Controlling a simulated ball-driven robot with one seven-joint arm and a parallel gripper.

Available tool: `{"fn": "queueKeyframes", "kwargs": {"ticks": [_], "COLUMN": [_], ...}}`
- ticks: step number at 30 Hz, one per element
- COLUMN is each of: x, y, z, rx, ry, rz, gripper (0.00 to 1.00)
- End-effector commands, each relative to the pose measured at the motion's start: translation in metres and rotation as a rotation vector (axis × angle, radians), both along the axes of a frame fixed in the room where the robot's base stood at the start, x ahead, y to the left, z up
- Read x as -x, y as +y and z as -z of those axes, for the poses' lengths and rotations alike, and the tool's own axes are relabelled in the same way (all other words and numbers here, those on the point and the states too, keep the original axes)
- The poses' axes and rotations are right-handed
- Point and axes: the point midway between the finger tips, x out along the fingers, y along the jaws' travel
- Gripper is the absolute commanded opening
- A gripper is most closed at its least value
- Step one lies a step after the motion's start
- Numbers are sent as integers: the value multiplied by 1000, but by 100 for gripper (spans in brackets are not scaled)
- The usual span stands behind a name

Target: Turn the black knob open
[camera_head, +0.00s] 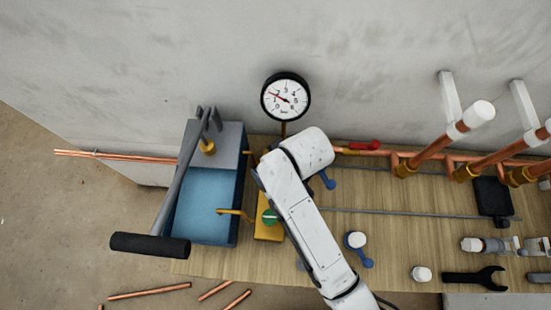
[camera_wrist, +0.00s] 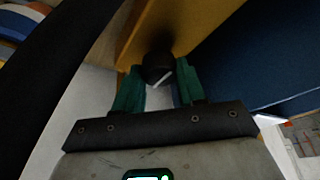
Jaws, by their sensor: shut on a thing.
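In the wrist view the black knob (camera_wrist: 157,66) is small and round, with a white mark slanting across its face from lower left to upper right. It sits by the yellow block (camera_wrist: 190,22), which also shows in the head view (camera_head: 267,230). My gripper (camera_wrist: 159,70) has its two green fingers on either side of the knob and is shut on it. In the head view my white arm covers the black knob and the gripper. A green knob (camera_head: 269,216) with a white mark shows on the yellow block there.
The blue water tank (camera_head: 206,205) stands left of the arm, with a black-handled lever (camera_head: 150,244) over it. A pressure gauge (camera_head: 286,97) is behind. Copper pipes (camera_head: 435,150), a red-handled valve (camera_head: 362,145) and a black wrench (camera_head: 475,279) lie to the right.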

Motion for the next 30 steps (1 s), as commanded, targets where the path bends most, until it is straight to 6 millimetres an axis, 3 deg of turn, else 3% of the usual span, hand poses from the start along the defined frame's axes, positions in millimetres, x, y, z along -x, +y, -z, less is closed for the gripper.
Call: {"fn": "queueKeyframes", "kwargs": {"ticks": [19,20,27,30], "x": [0,0,0,0], "y": [1,1,1,0], "z": [-1,-1,0,0], "rx": [-2,-2,0,0], "ry": [0,0,0,0], "rz": [-49,-49,-47,-47], "gripper": [9,43,64,64]}}
